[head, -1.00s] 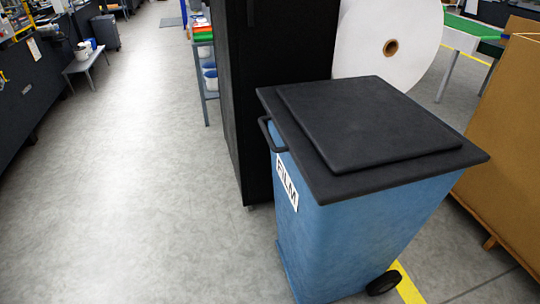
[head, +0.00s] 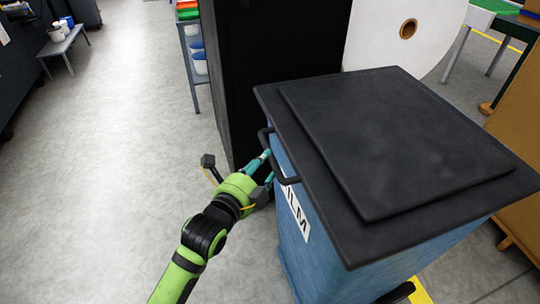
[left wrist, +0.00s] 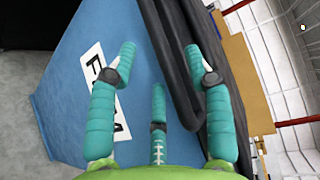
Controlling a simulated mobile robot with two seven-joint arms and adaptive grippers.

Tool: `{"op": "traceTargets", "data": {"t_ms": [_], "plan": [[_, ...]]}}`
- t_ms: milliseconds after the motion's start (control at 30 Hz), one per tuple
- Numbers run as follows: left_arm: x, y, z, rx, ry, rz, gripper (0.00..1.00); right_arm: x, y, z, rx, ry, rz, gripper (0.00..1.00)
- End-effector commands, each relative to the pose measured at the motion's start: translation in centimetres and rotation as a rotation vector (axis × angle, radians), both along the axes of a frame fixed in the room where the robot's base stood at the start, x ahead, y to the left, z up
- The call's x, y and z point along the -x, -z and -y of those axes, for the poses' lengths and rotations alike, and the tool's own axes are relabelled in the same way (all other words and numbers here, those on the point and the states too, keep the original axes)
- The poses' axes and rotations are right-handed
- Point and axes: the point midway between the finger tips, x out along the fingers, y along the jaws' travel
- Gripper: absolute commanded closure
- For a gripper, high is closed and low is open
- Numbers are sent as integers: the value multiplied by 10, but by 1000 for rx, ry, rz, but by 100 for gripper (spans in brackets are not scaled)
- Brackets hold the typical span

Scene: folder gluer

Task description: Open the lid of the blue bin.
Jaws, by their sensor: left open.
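The blue bin (head: 300,250) stands at the right in the head view, with a white label on its front. Its black lid (head: 400,140) lies flat and closed on top. A black bar handle (head: 284,176) sticks out below the lid's front edge; the handle also shows in the left wrist view (left wrist: 172,65). My left gripper (head: 267,165) is at the handle, its teal fingers open. In the left wrist view the handle bar runs between the spread fingers (left wrist: 160,60); I cannot tell whether they touch it. My right gripper is out of view.
A tall black cabinet (head: 270,70) stands close behind the bin. A large white roll (head: 385,30) is behind it, and a brown box (head: 520,120) is at its right. The grey floor (head: 120,150) at the left is clear.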

Motion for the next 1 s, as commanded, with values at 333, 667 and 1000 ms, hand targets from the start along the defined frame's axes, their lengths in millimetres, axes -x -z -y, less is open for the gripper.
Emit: {"op": "traceTargets", "data": {"t_ms": [333, 667, 1000], "plan": [[-39, 5, 19, 4, -2, -2, 49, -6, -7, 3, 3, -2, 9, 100], [-43, 7, 21, 3, -1, 0, 49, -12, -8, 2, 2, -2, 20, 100], [-43, 7, 21, 2, -1, 0, 100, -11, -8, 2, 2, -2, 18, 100]]}}
